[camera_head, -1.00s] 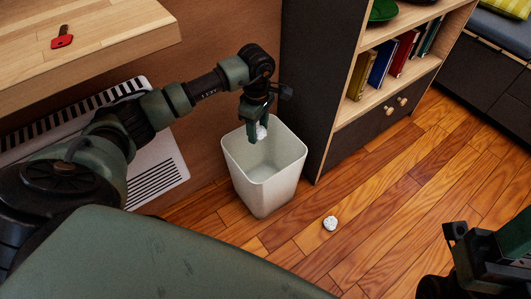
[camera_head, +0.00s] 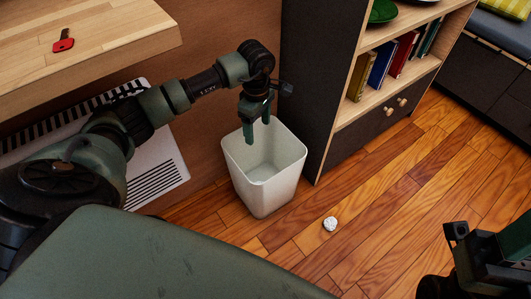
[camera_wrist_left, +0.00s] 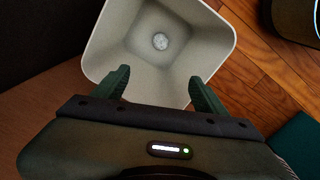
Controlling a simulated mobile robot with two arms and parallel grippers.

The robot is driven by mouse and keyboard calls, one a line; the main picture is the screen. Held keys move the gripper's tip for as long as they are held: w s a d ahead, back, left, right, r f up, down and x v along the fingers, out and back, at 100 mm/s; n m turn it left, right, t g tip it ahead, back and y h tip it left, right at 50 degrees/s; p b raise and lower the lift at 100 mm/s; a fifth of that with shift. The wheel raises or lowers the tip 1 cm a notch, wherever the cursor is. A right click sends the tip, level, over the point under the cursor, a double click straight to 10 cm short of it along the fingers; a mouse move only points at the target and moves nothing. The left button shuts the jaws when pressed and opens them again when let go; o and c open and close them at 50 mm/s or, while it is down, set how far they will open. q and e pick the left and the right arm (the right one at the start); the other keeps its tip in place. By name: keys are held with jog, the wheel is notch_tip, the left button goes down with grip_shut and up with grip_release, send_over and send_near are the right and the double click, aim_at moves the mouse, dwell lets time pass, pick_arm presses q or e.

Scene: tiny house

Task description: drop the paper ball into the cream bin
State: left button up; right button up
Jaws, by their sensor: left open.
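The cream bin (camera_head: 264,178) stands on the floor against the wooden panel, beside the dark shelf unit. My left gripper (camera_head: 259,132) is open and empty above the bin's opening. In the left wrist view the left gripper (camera_wrist_left: 160,88) has its fingers apart over the near rim of the bin (camera_wrist_left: 104,38). A crumpled paper ball (camera_wrist_left: 161,41) lies inside on the bin's bottom; the head view does not show it there. Another white paper ball (camera_head: 330,224) lies on the floor, right of the bin. My right gripper (camera_head: 455,240) is partly in view at the lower right.
A dark shelf unit (camera_head: 318,90) with books (camera_head: 382,62) stands right of the bin. A wooden tabletop (camera_head: 110,40) with a red key-like item (camera_head: 63,41) is at upper left. A white vent panel (camera_head: 158,172) is behind my left arm. The floor (camera_head: 400,190) at right is mostly clear.

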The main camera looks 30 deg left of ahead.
pick_arm(q)
notch_tip(320, 180, up, 6)
jog(key=shift+p, duration=0.9)
jog(key=shift+d, duration=0.1)
